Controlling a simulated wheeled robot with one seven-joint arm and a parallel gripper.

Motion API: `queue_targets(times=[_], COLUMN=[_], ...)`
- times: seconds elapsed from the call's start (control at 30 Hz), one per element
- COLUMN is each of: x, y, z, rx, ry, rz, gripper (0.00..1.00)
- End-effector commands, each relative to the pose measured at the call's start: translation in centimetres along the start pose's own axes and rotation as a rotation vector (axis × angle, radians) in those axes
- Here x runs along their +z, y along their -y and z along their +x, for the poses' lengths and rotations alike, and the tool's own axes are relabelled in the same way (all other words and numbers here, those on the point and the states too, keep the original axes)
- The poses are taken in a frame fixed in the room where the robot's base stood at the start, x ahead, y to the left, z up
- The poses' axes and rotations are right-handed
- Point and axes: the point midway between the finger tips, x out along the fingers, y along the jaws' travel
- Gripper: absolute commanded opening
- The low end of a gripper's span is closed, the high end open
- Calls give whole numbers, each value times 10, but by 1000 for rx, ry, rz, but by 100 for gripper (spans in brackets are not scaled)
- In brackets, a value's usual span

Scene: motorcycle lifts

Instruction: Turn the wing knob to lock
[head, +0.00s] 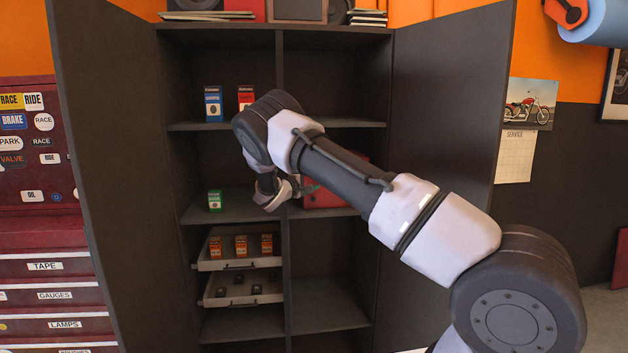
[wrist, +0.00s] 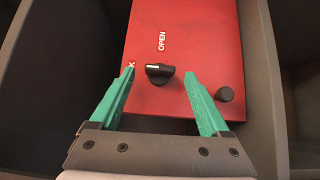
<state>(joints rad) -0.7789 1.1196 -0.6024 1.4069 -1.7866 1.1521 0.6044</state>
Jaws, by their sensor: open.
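In the wrist view, a black wing knob (wrist: 160,73) with a white mark on its left end sits on a red box (wrist: 205,35). The word OPEN is printed above the knob and a small sign marks its left. The knob's wing lies roughly sideways. My gripper (wrist: 160,75) is open, its green fingers on either side of the knob, with visible gaps. In the head view, the red box (head: 322,200) is partly hidden behind my arm in the cabinet's right half.
A second round black knob (wrist: 225,94) sits on the box right of my right finger. The open cabinet has a middle divider (head: 282,130) and a left door (head: 120,150). Small boxes stand on the left shelves, above pulled-out trays (head: 240,264).

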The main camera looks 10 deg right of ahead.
Motion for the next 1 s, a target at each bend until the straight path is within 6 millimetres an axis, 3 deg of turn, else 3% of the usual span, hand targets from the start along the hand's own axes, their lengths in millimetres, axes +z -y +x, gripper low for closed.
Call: queue_targets(times=[0.53,0.7,1.0], x=[-1,0,0], y=[0,0,0], z=[-93,-105,-106], rx=[1,0,0], ry=[-2,0,0], rz=[0,0,0], gripper=[80,80,80])
